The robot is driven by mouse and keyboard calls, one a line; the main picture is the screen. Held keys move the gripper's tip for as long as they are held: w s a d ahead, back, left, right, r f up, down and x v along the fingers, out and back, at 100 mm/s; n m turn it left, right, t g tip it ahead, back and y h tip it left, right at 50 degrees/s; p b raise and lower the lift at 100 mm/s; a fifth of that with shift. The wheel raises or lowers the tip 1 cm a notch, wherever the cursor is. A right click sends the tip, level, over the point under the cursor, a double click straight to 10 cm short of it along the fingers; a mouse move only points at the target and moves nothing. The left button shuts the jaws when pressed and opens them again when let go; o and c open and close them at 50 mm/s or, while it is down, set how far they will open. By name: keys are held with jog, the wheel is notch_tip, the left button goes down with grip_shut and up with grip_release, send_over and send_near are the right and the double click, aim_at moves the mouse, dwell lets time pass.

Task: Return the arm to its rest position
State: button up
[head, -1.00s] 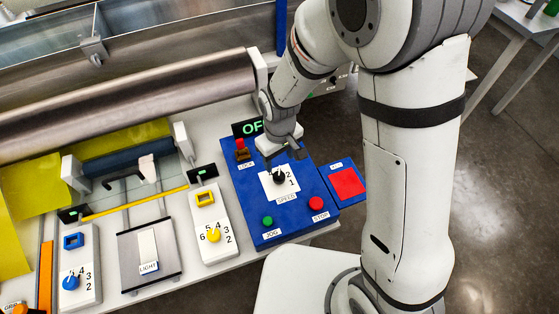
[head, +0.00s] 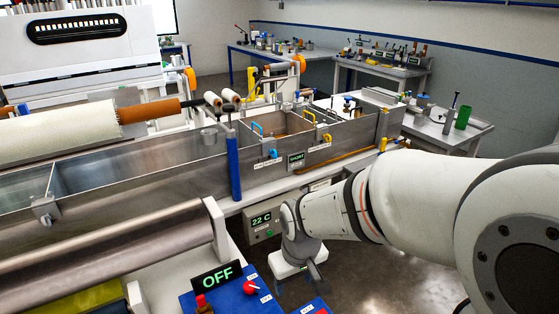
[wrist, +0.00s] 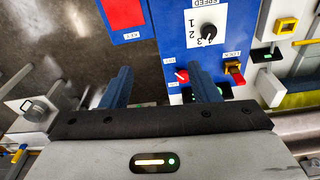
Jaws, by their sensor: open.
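My arm (head: 400,195) reaches in from the right in the head view, bent, with its hand turned downward. My gripper (head: 301,283) hangs beside the right edge of the blue control panel (head: 235,302), over the floor. In the wrist view my gripper (wrist: 160,88) has its two fingers wide apart with nothing between them. The blue panel (wrist: 175,45) lies beyond the fingertips there, with a black speed dial, a red knob and a red-capped switch.
The OFF display (head: 217,277) stands at the panel's back. A 22 C controller (head: 263,220) is close behind my gripper. The metal bath (head: 130,165) and a blue post (head: 234,170) lie beyond. Open floor (head: 350,270) is below and right of the hand.

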jog(key=s+d+r+m+t, duration=0.1)
jog(key=s+d+r+m, duration=0.4)
jog(key=s+d+r, duration=0.3)
jog(key=d+r, duration=0.1)
jog(key=d, duration=0.3)
jog(key=shift+s+t, duration=0.3)
jog(key=shift+t, duration=0.1)
jog(key=shift+a, duration=0.1)
dwell(1.3)
